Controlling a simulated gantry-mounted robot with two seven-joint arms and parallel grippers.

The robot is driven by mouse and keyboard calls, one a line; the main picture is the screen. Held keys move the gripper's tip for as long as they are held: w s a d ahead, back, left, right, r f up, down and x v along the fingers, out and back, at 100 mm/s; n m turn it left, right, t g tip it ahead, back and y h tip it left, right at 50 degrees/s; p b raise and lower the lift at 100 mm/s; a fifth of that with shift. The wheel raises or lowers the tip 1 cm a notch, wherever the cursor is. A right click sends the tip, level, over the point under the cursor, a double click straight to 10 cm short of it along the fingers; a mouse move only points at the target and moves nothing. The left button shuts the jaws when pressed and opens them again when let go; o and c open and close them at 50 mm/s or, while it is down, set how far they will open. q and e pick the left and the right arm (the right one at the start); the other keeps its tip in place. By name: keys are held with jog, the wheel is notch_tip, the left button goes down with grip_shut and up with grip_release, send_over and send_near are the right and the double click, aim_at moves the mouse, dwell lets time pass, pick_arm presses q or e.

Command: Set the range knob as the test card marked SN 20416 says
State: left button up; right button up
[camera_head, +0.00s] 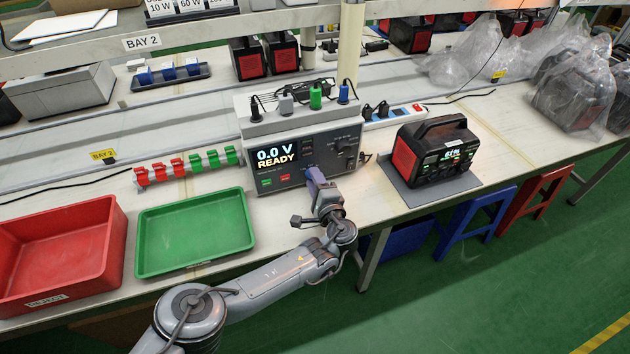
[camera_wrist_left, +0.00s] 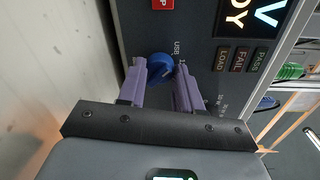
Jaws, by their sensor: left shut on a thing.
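The tester (camera_head: 302,150) stands on the bench, its screen reading 0.0 V READY. My left gripper (camera_head: 313,174) is at the front panel, below and right of the screen. In the left wrist view, its purple fingers (camera_wrist_left: 167,78) are shut on a round blue knob (camera_wrist_left: 159,68) with the label USB beside it. The fingers partly cover the knob and other markings, so its exact setting cannot be read. A dark knob (camera_head: 344,143) sits higher on the panel's right. I see no card legibly marked SN 20416. My right gripper is not in view.
A black and red power station (camera_head: 436,150) stands on a grey mat right of the tester. Left are a green tray (camera_head: 193,232), a red REJECT bin (camera_head: 55,250) and a row of red and green clips (camera_head: 187,165). Several plugs stand on the tester.

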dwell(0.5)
pick_arm(q)
jog(key=o, duration=1)
jog(key=shift+o, duration=0.2)
jog(key=shift+s+d+r+p, duration=0.15)
jog(key=shift+s+p, duration=0.15)
jog(key=shift+s, duration=0.05)
jog(key=p+v, duration=0.4)
jog(key=v, duration=0.4)
jog(key=shift+s, duration=0.4)
jog(key=shift+s+d, duration=0.2)
jog(key=shift+s, duration=0.4)
